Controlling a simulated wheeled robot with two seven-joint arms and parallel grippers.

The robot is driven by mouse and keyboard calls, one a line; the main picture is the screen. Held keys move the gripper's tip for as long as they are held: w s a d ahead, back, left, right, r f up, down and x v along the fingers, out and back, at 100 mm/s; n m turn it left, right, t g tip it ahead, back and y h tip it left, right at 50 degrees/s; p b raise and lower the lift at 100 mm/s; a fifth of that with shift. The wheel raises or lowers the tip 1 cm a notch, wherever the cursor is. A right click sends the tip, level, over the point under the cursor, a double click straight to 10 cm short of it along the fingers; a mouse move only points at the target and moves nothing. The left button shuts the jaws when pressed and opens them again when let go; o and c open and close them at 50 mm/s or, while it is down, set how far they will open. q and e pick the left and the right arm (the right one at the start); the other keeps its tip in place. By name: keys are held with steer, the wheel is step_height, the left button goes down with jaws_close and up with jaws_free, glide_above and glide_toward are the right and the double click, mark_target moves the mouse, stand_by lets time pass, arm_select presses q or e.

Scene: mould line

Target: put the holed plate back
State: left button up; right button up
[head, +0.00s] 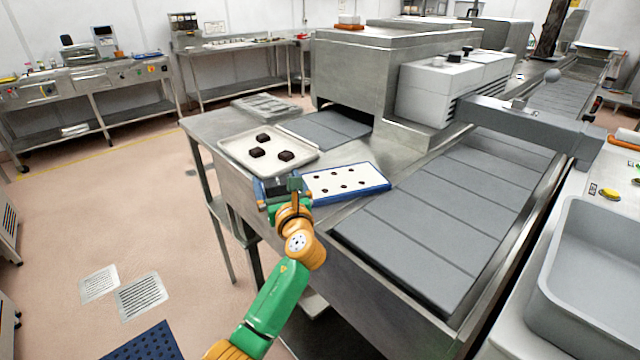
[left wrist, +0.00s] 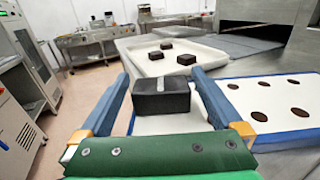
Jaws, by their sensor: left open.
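The holed plate (head: 345,181) is a white sheet with a blue rim and several dark holes. It lies flat at the near edge of the steel table, right of my left gripper (head: 279,186). It also shows at the right of the left wrist view (left wrist: 284,122). My left gripper is open. In the left wrist view, a dark block (left wrist: 160,101) with a light stripe on top sits between its fingers, with a gap on each side. Whether the block joins the plate is unclear. My right gripper is out of view.
A pale tray (head: 232,149) with three dark brown pieces (head: 257,153) lies just behind my left gripper. A deep grey bin (head: 600,290) stands at the right.

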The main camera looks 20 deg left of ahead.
arm_select(q)
jaws_close()
stand_by(0.3)
